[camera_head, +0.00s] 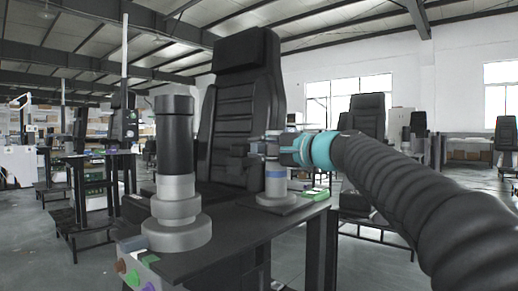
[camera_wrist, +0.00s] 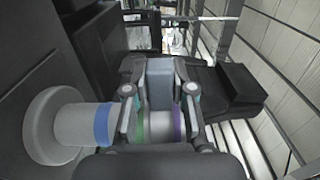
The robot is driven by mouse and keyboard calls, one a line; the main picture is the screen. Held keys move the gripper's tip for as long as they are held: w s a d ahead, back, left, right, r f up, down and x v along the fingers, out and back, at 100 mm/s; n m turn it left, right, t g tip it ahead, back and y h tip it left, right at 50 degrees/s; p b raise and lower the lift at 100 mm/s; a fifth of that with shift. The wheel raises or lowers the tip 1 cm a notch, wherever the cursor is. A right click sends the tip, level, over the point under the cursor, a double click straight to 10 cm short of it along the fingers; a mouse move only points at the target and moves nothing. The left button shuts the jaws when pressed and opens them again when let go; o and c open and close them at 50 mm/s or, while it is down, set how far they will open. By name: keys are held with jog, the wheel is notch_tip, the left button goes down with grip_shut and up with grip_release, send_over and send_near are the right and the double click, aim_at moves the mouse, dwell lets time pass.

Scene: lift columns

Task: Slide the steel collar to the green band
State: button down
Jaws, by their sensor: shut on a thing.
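The slim column (camera_head: 276,186) stands upright on a round base at the table's back right. A blue band (camera_head: 276,174) rings its lower part. In the wrist view the column lies sideways, its base at left, then the blue band (camera_wrist: 102,124), the green band (camera_wrist: 140,131) and a purple band (camera_wrist: 178,125). My gripper (camera_head: 271,145) reaches in from the right at the column's upper part. In the wrist view my gripper (camera_wrist: 157,92) is shut on a grey piece, apparently the steel collar (camera_wrist: 160,85), between its two fingers. Its position against the green band is partly hidden.
A thicker column (camera_head: 176,185) with a black top stands on the table (camera_head: 225,245) at front left. A black seat (camera_head: 243,110) rises close behind. A green block (camera_head: 315,193) lies right of the slim column. Coloured buttons (camera_head: 133,278) sit on the front box.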

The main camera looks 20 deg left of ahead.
notch_tip(320, 180, down, 4)
jog(key=b, duration=0.3)
jog(key=shift+b, duration=0.35)
jog(key=c, duration=1)
grip_release()
jog(key=shift+o, duration=0.2)
jog(key=v, duration=1.2)
jog(key=shift+f, duration=0.1)
